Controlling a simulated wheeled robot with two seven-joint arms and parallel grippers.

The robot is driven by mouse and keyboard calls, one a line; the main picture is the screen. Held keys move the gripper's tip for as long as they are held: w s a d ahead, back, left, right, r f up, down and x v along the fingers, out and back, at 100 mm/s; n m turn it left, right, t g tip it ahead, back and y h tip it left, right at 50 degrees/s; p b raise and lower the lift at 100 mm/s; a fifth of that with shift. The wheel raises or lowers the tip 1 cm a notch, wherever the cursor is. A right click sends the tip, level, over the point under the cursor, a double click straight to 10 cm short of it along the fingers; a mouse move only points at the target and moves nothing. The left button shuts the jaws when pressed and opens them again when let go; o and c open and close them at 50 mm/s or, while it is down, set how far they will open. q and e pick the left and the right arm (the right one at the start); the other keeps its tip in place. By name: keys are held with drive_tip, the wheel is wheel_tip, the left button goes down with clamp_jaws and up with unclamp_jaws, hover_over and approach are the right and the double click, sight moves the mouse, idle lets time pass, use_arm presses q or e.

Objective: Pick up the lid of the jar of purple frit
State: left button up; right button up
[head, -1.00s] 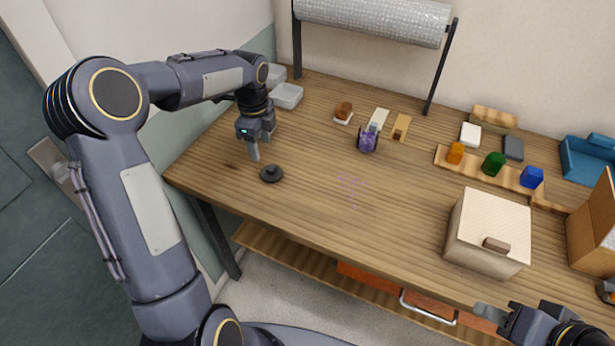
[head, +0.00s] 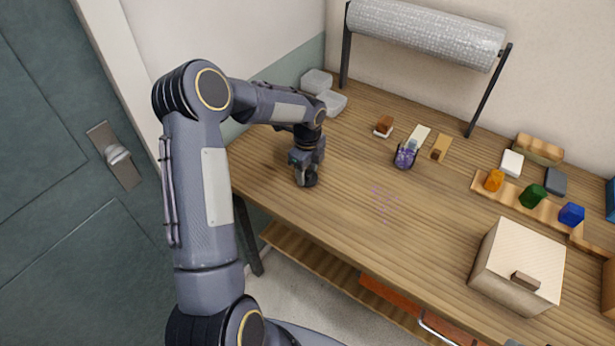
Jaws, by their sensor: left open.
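The dark round lid (head: 311,183) lies on the table at the left, mostly hidden under my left gripper. My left gripper (head: 305,177) points down right over the lid, with its jaws open. Whether the fingers touch the lid's knob I cannot tell. The jar of purple frit (head: 405,158) stands farther back to the right, with purple showing in it. Only a grey sliver, likely of my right gripper (head: 512,343), shows at the bottom edge.
Faint purple specks (head: 384,203) lie on the table in front of the jar. Two clear containers (head: 331,102) stand at the back left. A beige box (head: 517,262) stands at the right, near orange, green and blue pieces on a wooden rack (head: 482,187).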

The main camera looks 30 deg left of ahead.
use_arm(q)
drive_tip(key=c, duration=1.1)
drive_tip(key=shift+o, duration=0.2)
